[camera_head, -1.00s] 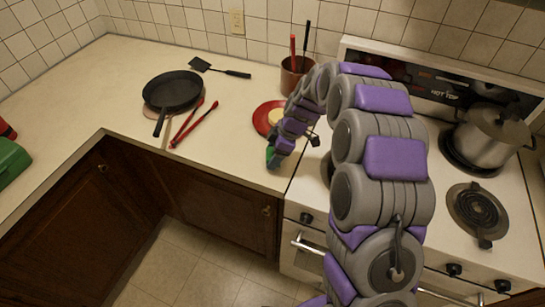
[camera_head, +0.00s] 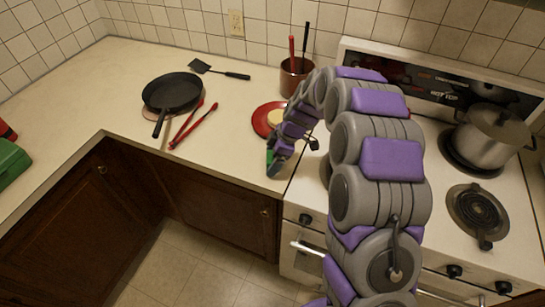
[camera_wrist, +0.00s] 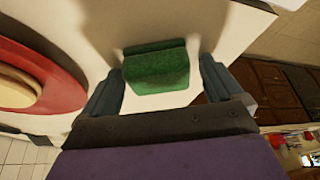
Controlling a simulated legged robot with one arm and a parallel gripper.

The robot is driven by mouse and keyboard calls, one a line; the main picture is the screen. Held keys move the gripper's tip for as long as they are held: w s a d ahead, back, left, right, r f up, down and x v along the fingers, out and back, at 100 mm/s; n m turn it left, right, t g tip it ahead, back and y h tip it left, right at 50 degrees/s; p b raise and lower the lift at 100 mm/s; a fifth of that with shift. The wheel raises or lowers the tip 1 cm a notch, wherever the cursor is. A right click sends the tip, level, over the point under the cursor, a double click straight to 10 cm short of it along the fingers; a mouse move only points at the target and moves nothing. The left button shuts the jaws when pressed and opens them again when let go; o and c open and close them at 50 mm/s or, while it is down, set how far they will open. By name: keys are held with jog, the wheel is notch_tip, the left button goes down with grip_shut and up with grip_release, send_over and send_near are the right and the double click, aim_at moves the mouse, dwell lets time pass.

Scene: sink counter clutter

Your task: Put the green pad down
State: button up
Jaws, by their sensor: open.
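The green pad (camera_wrist: 157,68) shows in the wrist view between my two fingers, over the pale counter, and it appears to rest there. My gripper (camera_wrist: 160,88) is open, with one dark finger on each side of the pad and a visible gap to each side. In the head view, my gripper (camera_head: 276,161) is low at the counter's front edge, just left of the stove. Only a sliver of the green pad (camera_head: 269,157) shows there; my gripper hides the rest.
A red plate (camera_head: 260,119) with a pale round item sits just behind my gripper. A black pan (camera_head: 173,90), red tongs (camera_head: 190,127) and a black spatula (camera_head: 219,69) lie farther left. A utensil crock (camera_head: 295,78) stands at the back. The stove (camera_head: 425,190) holds a pot (camera_head: 490,137).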

jog(key=p+v, duration=0.2)
jog(key=v, duration=1)
jog(key=shift+p, duration=0.3)
jog(key=shift+r, duration=0.1)
jog(key=s+d+r+m+h, duration=0.15)
jog(key=s+r+m, duration=0.25)
jog(key=s, duration=0.5)
jog(key=s+d+r+m, duration=0.3)
jog(key=s+r+m, duration=0.1)
jog(key=s, duration=0.6)
jog(key=s+d+m+h, duration=0.1)
jog(key=s+d+m, duration=0.2)
jog(key=s, duration=0.7)
jog(key=s+d+m+g+h, duration=0.1)
jog(key=s+d+m+h, duration=0.1)
jog(key=s+d+m, duration=0.2)
jog(key=s+f+m, duration=0.1)
jog(key=s+m, duration=0.2)
jog(key=s, duration=0.4)
jog(key=shift+d+m+g, duration=0.15)
jog(key=shift+m+g, duration=0.15)
